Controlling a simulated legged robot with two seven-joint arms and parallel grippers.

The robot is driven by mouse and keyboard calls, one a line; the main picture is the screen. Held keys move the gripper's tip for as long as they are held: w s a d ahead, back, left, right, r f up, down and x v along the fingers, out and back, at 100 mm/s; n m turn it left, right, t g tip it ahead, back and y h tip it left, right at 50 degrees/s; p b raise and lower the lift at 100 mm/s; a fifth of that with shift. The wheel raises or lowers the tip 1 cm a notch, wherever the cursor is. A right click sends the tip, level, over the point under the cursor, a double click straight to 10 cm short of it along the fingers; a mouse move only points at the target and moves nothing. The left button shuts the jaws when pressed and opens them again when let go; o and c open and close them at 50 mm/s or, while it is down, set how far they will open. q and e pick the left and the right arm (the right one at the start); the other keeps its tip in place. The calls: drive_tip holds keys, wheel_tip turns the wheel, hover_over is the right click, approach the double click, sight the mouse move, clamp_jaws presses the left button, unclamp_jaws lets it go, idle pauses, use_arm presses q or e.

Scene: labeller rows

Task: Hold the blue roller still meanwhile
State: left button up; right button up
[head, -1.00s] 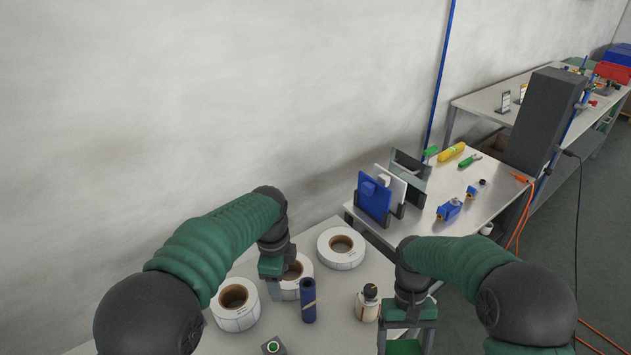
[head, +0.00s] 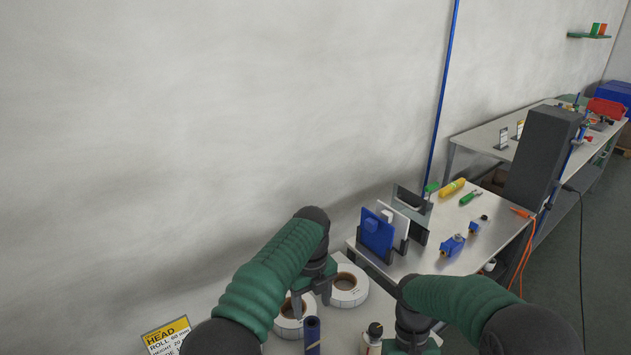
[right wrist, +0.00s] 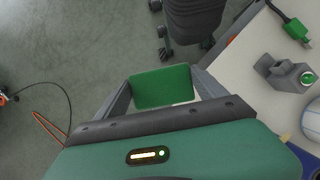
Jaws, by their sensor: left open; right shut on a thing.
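The blue roller (head: 312,336) stands upright on the near table, cut off by the bottom edge of the head view. My left gripper (head: 311,297) is open and empty, just behind the roller and beside the white label rolls; I see no contact with the roller. My right gripper (head: 410,346) is at the bottom edge of the head view. In the right wrist view, its fingers (right wrist: 163,95) are shut on a flat green piece (right wrist: 165,85). A bottle with a dark cap (head: 374,335) stands between the roller and my right gripper.
Label rolls (head: 349,287) lie behind the roller. A yellow sign (head: 167,337) is at lower left. A rack with a blue panel (head: 376,232) stands on the farther table. A grey block with a green button (right wrist: 287,75) sits on the table at right in the wrist view.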

sight(313, 321)
use_arm(q)
wheel_tip(313, 321, down, 7)
drive_tip(key=shift+r, duration=0.2)
drive_tip(key=shift+d+f, duration=0.2)
drive_tip(key=shift+f, duration=0.15)
use_arm(e)
drive_tip(key=shift+d, duration=0.2)
use_arm(q)
drive_tip(key=shift+a, duration=0.1)
use_arm(e)
drive_tip(key=shift+a, duration=0.15)
